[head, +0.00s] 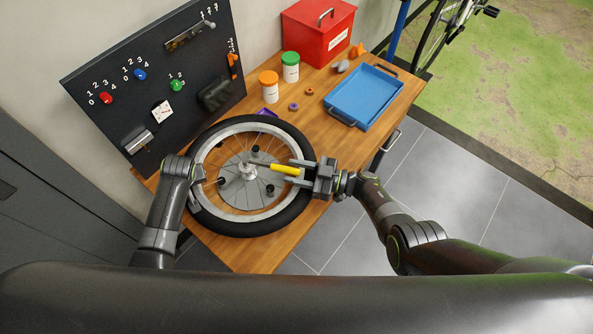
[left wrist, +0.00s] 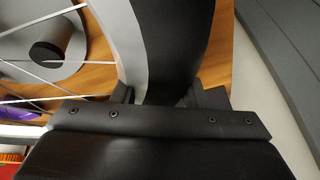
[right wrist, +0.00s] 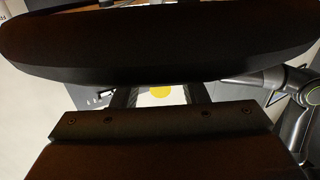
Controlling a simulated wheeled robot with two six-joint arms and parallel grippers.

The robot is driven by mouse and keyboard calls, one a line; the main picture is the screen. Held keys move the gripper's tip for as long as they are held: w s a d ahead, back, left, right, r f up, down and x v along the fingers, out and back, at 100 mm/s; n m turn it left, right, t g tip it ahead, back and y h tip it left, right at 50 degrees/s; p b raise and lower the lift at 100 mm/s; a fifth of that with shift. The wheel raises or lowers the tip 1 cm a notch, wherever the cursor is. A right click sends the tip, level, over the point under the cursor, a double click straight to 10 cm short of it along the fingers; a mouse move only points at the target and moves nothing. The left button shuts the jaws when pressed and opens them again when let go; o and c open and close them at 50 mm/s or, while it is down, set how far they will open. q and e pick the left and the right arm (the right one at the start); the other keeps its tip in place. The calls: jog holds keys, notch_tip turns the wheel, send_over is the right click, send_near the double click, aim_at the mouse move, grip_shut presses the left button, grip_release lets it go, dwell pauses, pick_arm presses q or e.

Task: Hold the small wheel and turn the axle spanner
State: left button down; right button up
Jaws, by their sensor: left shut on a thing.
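The small wheel (head: 207,205), with a black tyre and silver rim, lies flat on the bench. My left gripper (head: 197,172) is shut on its tyre and rim at the left side; the tyre also shows between the fingers in the left wrist view (left wrist: 172,50). The axle spanner (head: 285,170) has a yellow handle and reaches from the hub towards the right. My right gripper (head: 296,172) is open, with its fingers on either side of the handle's outer end. In the right wrist view, the yellow handle end (right wrist: 160,91) shows between the fingers with gaps; a dark shape hides much.
A blue tray (head: 365,95), a red toolbox (head: 318,30), an orange-lidded jar (head: 269,87) and a green-lidded jar (head: 290,67) stand farther back on the wooden bench (head: 245,255). A dark pegboard (head: 120,60) rises behind the wheel.

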jog(key=v, duration=1.2)
